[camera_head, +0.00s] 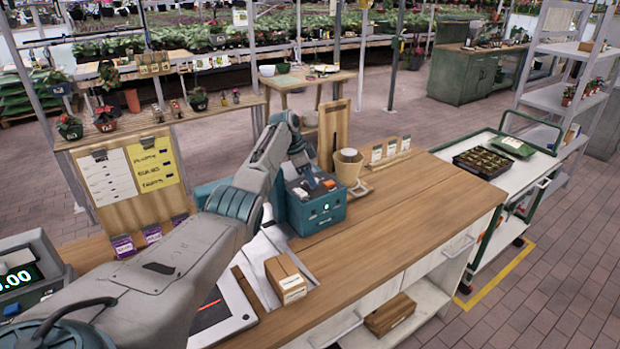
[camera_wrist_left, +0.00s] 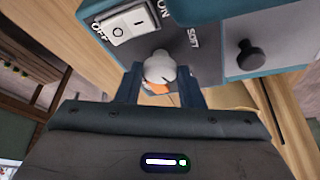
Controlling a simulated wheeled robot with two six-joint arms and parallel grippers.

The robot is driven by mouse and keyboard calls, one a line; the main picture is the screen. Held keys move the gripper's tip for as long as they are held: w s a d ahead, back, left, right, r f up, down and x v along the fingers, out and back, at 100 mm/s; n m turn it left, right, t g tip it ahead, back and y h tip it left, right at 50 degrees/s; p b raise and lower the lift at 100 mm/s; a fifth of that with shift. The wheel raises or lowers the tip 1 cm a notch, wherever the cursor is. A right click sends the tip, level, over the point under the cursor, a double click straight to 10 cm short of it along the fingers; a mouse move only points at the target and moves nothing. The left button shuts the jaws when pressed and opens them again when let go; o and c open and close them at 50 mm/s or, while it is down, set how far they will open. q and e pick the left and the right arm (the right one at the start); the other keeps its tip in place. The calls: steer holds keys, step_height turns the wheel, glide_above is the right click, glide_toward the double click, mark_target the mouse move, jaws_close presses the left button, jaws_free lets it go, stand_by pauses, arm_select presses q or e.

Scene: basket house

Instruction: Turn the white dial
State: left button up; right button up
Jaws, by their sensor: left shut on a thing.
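The white dial (camera_wrist_left: 160,67) sits on the panel of a teal box (camera_head: 322,212) on the wooden counter. In the left wrist view my left gripper (camera_wrist_left: 160,82) has its two dark fingers on either side of the dial and is shut on it. An orange part (camera_wrist_left: 156,89) shows just below the dial between the fingers. The head view shows my left gripper (camera_head: 306,176) reaching down onto the top of the box, where the dial is too small to make out clearly. My right gripper is not in view.
A white rocker switch (camera_wrist_left: 128,22) marked ON and OFF and a black knob (camera_wrist_left: 250,55) flank the dial. A tan pot (camera_head: 348,170) stands right of the box, and a small cardboard box (camera_head: 286,278) lies in front. The counter (camera_head: 420,205) to the right is clear.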

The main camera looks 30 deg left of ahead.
arm_select(q)
steer(key=o, duration=1)
steer(key=shift+a, duration=0.1)
steer(key=shift+c, duration=0.2)
steer(key=shift+r, duration=0.1)
steer(key=shift+s+a+r, duration=0.1)
steer(key=shift+r, duration=0.2)
steer(key=b+v, duration=0.4)
steer(key=v, duration=0.6)
